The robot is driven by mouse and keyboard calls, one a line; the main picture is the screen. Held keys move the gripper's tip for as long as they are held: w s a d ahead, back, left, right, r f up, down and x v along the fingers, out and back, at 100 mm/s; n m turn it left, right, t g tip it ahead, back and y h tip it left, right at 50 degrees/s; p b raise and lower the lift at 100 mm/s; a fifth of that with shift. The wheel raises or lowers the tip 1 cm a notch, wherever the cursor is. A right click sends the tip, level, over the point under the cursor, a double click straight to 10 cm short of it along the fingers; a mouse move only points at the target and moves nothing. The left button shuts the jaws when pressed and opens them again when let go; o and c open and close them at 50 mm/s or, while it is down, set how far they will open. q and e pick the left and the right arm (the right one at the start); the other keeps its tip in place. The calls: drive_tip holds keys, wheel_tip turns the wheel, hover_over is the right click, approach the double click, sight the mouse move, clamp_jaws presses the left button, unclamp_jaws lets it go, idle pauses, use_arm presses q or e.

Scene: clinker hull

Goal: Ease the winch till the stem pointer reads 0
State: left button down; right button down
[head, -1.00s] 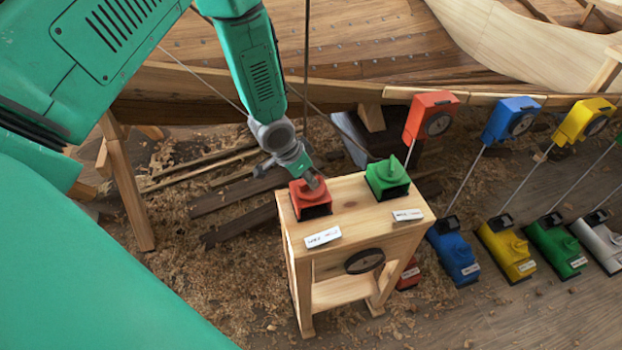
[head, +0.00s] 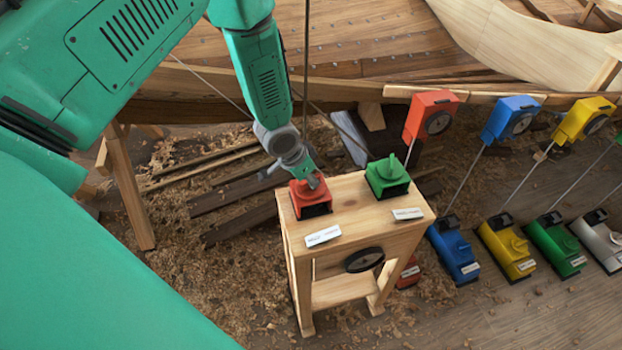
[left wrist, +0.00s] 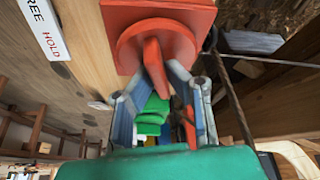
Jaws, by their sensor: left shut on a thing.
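A red winch (head: 312,208) sits on the left of the small wooden bench top (head: 352,217). My left gripper (head: 312,180) is at its top, shut on the winch's upright red handle. In the left wrist view the red handle (left wrist: 155,65) stands on a round red hub, between the fingers of the gripper (left wrist: 165,88). A green winch (head: 387,180) stands to the right on the same bench. A dark round dial (head: 364,260) is on the bench front; its pointer and marks are too small to read. My right gripper is out of view.
White labels (head: 323,236) lie along the bench's front edge. Red (head: 430,112), blue and yellow dial boxes stand on thin rods at right, with coloured winches (head: 456,255) on the floor below. The planked hull (head: 350,45) spans the back. Shavings cover the floor.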

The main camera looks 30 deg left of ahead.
use_arm(q)
drive_tip(key=shift+a, duration=0.1)
drive_tip(key=n+y+b, duration=0.1)
drive_tip(key=n, duration=0.3)
drive_tip(key=shift+t+y, duration=0.3)
drive_tip(key=shift+y, duration=0.1)
drive_tip(key=n+y, duration=0.1)
drive_tip(key=n, duration=0.3)
drive_tip(key=shift+n+y+b, duration=0.4)
drive_tip(key=c, duration=1.6)
unclamp_jaws()
